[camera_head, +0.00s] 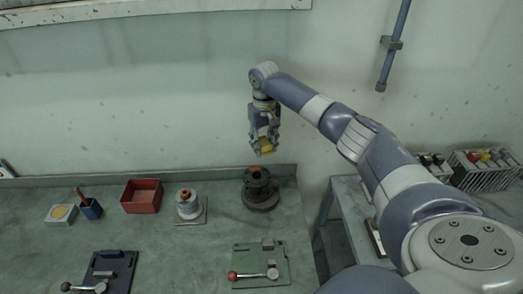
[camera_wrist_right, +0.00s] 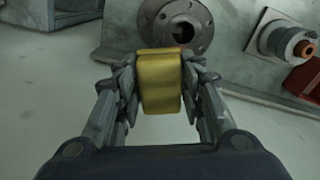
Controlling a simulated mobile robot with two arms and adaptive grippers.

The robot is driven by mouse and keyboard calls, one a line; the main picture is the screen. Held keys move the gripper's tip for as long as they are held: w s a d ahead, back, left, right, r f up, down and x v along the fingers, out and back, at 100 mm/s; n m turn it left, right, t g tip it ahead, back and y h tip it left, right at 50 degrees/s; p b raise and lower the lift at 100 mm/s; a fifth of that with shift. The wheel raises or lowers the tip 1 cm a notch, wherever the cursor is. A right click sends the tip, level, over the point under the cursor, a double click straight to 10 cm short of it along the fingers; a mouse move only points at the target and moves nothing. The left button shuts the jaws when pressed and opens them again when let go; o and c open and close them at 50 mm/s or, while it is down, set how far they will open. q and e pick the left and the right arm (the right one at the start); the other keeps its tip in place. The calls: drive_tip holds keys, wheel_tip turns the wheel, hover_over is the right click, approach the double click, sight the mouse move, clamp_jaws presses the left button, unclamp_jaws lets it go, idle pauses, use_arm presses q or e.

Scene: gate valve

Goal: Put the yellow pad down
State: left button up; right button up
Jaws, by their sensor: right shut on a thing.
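My right gripper (camera_head: 264,143) is shut on the yellow pad (camera_head: 266,149) and holds it in the air above the back edge of the green bench. In the right wrist view the yellow pad (camera_wrist_right: 160,84) sits between both fingers of the right gripper (camera_wrist_right: 161,90). Below it in the head view is a dark flanged valve body (camera_head: 260,190), which stands upright on the bench. In the wrist view this flanged body (camera_wrist_right: 180,22) shows behind the pad, apart from it as far as I can tell. My left gripper is not in view.
Two lever clamps (camera_head: 258,266), (camera_head: 98,274) are in front. A second table (camera_head: 352,215) stands right.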

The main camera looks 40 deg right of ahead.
idle(0.3)
drive_tip(key=shift+n, duration=0.3)
drive_tip(key=a+b, duration=0.1)
drive_tip(key=a, duration=0.1)
drive_tip(key=s+a+b, duration=0.1)
drive_tip(key=a+b, duration=0.1)
drive_tip(key=a, duration=0.1)
drive_tip(key=s+a+f+b, duration=0.1)
drive_tip(key=a+b, duration=0.1)
drive_tip(key=a, duration=0.1)
drive_tip(key=shift+a+f, duration=0.1)
drive_tip(key=shift+a, duration=0.15)
drive_tip(key=s+a+f+b, duration=0.2)
drive_tip(key=s+a+b, duration=0.2)
drive_tip(key=s, duration=0.6)
drive_tip(key=s+a+f+n+b, duration=0.1)
drive_tip(key=s+a+f+b, duration=0.2)
drive_tip(key=s+a, duration=0.6)
drive_tip(key=shift+s+a+f+n+b, duration=0.3)
drive_tip(key=shift+s+f+b, duration=0.05)
drive_tip(key=shift+s+b, duration=0.85)
